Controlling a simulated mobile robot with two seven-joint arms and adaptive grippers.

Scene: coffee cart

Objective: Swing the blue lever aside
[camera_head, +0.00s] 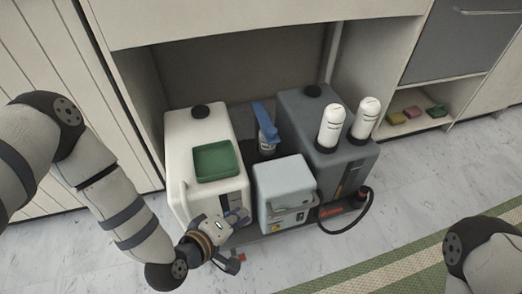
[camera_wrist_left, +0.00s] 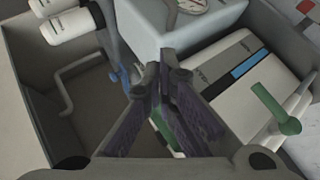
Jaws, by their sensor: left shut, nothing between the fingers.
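The blue lever (camera_head: 264,121) stands at the back of the cart, between the white machine and the dark grey machine, above a small white-and-dark body. In the left wrist view, a small blue part (camera_wrist_left: 118,73) shows left of the fingers; I cannot tell for certain that it is the lever. My left gripper (camera_head: 241,216) is low at the front of the white machine, well in front of the lever and apart from it. Its dark purple fingers (camera_wrist_left: 165,65) are closed together with nothing between them. My right arm shows only at the lower right; its gripper is out of view.
The white machine (camera_head: 178,128) carries a green tray (camera_head: 216,145). A light blue-grey box (camera_head: 283,178) stands at the front centre. The dark grey machine (camera_head: 297,108) holds two white bottles (camera_head: 331,124). A black hose (camera_head: 366,215) loops at the front right. Open floor lies in front.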

